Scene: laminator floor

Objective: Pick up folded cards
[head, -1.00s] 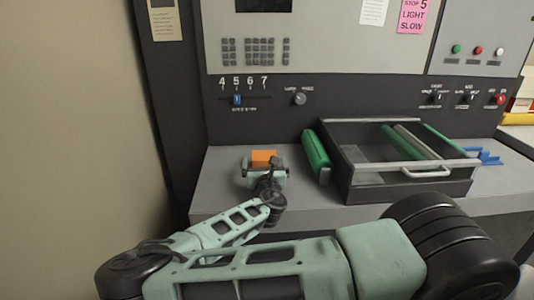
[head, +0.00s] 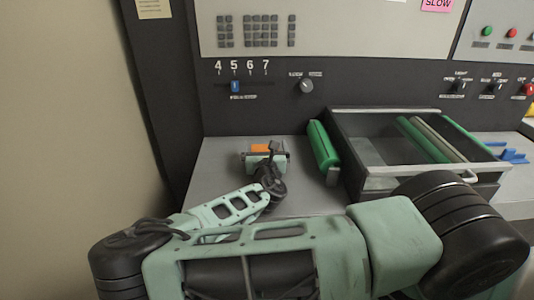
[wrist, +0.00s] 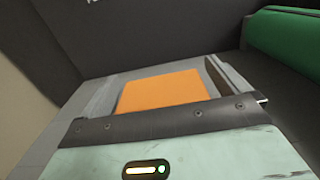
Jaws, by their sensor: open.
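The folded cards (wrist: 160,90) show as a flat orange piece on the grey counter. In the head view the orange cards (head: 261,147) show just beyond my gripper, and their near part is hidden by it. My gripper (head: 264,152) is low over the left part of the counter. In the wrist view my gripper (wrist: 163,82) is open, with one grey finger on each side of the cards. I cannot tell whether either finger touches them.
A green roller (head: 323,147) lies right of my gripper, beside an open drawer (head: 478,190) holding more rollers. The dark control panel (head: 390,85) rises behind the counter (head: 215,165). A beige wall (head: 70,120) is at the left. A blue part (head: 514,155) lies far right.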

